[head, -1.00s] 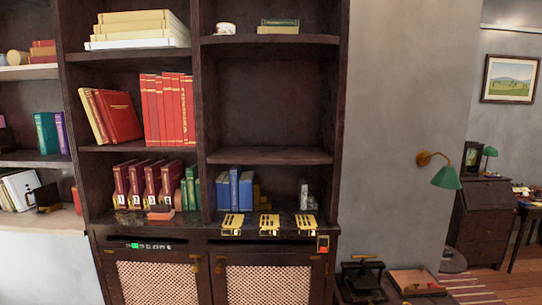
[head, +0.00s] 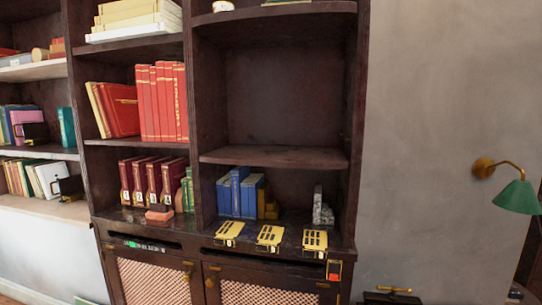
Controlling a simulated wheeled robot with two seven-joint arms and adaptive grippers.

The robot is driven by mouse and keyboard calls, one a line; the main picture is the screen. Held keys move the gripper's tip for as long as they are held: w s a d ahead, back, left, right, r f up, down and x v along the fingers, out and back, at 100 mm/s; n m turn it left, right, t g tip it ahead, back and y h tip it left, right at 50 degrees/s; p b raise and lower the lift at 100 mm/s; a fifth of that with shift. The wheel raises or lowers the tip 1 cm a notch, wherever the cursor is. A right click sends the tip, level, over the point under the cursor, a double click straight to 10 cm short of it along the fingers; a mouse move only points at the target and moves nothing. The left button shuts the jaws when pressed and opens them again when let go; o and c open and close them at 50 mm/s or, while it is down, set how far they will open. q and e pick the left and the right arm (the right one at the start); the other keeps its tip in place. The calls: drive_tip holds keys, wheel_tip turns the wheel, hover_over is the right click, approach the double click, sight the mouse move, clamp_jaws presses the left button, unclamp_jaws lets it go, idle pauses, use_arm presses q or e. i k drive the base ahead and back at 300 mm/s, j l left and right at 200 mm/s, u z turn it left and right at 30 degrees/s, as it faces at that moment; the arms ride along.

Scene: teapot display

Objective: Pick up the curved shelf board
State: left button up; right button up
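The curved shelf board (head: 274,157) is a dark brown board with a bowed front edge. It spans the right-hand bay of the dark wooden bookcase in the head view, at mid height. Its top is bare and it rests level between the bay's side walls. No arm or gripper of mine shows in this view, so I cannot see where either gripper is relative to the board.
Below the board stand blue books (head: 238,193) and a grey stone-like piece (head: 322,208). Several yellow slotted pieces (head: 268,237) lie on the ledge. A green wall lamp (head: 516,197) juts out at right.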

sight(282, 157)
drive_tip(key=i+l+u, duration=0.25)
drive_tip(key=l, duration=0.25)
drive_tip(key=l+u, duration=0.25)
drive_tip(key=l, duration=0.2)
drive_tip(key=i+l+u, duration=0.2)
drive_tip(key=l, duration=0.35)
drive_tip(key=k+j, duration=0.05)
drive_tip(key=k, duration=0.05)
